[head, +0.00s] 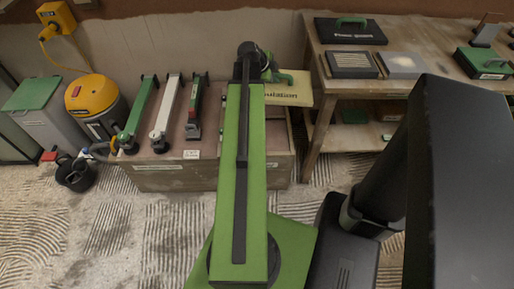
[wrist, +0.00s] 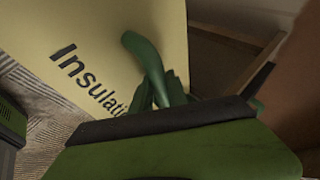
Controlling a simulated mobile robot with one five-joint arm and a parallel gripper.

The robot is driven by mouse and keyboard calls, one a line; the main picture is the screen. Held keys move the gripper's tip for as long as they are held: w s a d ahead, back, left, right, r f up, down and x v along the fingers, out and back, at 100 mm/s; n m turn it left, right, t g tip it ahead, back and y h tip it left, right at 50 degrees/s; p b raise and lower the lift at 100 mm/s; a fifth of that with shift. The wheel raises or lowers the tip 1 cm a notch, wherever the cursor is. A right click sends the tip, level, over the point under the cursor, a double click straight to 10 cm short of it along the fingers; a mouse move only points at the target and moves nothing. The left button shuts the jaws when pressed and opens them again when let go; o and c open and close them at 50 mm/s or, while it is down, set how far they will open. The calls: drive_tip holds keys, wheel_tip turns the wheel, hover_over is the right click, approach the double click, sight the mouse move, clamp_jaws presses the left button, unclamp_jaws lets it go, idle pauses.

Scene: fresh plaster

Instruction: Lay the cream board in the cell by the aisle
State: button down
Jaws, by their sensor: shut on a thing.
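The cream board (head: 290,93), lettered "Insulation", is at the far end of my arm in the head view, over the right end of the low wooden crate (head: 225,180). It fills the upper left of the wrist view (wrist: 100,30), tilted in the picture. My gripper (wrist: 163,92) is shut on the board's green handle (wrist: 143,55). In the head view my gripper (head: 270,72) is partly hidden behind my arm. The crate's right part shows bare wood beneath the board. My arm hides much of the crate's middle.
Long tools, one green (head: 142,108), one white (head: 166,112) and one dark (head: 195,108), lie in the crate's left part. A yellow vacuum (head: 92,98) stands left. A wooden bench (head: 395,90) with trays and boxes stands close on the right.

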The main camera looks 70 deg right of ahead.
drive_tip(key=d+f+n+b, duration=0.1)
drive_tip(key=d+f+b, duration=0.2)
drive_tip(key=f+b, duration=0.7)
drive_tip(key=d+f+b, duration=0.3)
drive_tip(key=f+b, duration=0.5)
drive_tip(key=f, duration=0.3)
drive_tip(key=shift+t, duration=0.4)
drive_tip(key=w+a+f+b, duration=0.2)
drive_tip(key=a+f+b, duration=0.1)
drive_tip(key=w+a+f+b, duration=0.2)
drive_tip(key=a+f+b, duration=0.1)
drive_tip(key=f+b, duration=0.1)
drive_tip(key=w+a+f+b, duration=0.3)
drive_tip(key=f, duration=0.1)
drive_tip(key=shift+a+f+b, duration=0.15)
drive_tip(key=shift+f+b, duration=0.05)
drive_tip(key=shift+b, duration=0.15)
drive_tip(key=shift+r, duration=0.25)
drive_tip(key=c, duration=1.7)
unclamp_jaws()
drive_tip(key=shift+f, duration=0.15)
drive_tip(key=shift+c, duration=0.2)
drive_tip(key=o, duration=0.4)
drive_tip(key=shift+o, duration=0.2)
